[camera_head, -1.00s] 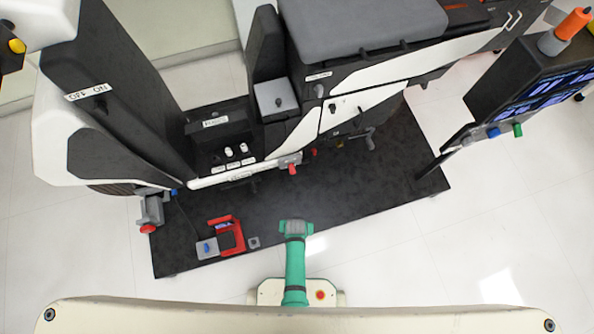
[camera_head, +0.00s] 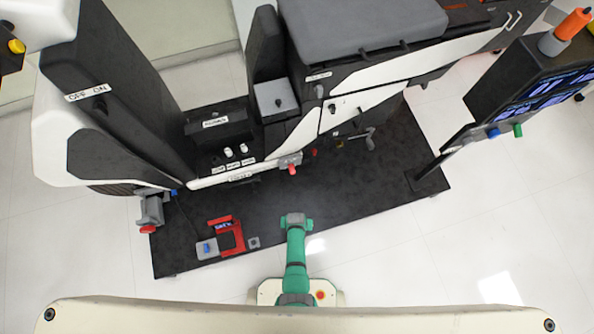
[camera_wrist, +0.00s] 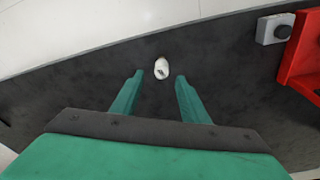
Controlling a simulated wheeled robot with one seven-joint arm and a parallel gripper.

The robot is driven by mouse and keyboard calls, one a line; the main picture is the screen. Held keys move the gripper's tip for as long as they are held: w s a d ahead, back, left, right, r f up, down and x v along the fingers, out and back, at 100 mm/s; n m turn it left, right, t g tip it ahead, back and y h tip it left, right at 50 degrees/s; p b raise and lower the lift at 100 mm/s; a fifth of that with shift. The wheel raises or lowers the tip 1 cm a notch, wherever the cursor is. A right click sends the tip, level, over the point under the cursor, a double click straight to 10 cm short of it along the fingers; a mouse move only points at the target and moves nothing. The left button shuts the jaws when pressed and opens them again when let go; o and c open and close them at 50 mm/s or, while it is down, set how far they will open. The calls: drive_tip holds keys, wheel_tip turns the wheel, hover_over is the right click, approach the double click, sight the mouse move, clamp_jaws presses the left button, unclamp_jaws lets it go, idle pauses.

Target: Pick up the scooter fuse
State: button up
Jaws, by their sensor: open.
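A small white rounded piece (camera_wrist: 161,66) with a dark mark on top, which looks like the scooter fuse, lies on the dark mat in the wrist view. It shows between the tips of my gripper (camera_wrist: 159,77). The green fingers are apart, one on each side of it, with nothing held. I cannot tell how far above it they are.
The dark mat (camera_head: 350,195) carries a red bracket (camera_head: 238,237), a small grey box with a black knob (camera_head: 253,242), and a grey box with a blue button (camera_head: 206,248), left of my gripper. The black-and-white scooter (camera_head: 360,100) stands behind. A screen stand (camera_head: 540,90) is at right.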

drive_tip(key=shift+w+f, duration=0.15)
drive_tip(key=shift+f, duration=2.3)
drive_tip(key=shift+a, duration=0.1)
clamp_jaws()
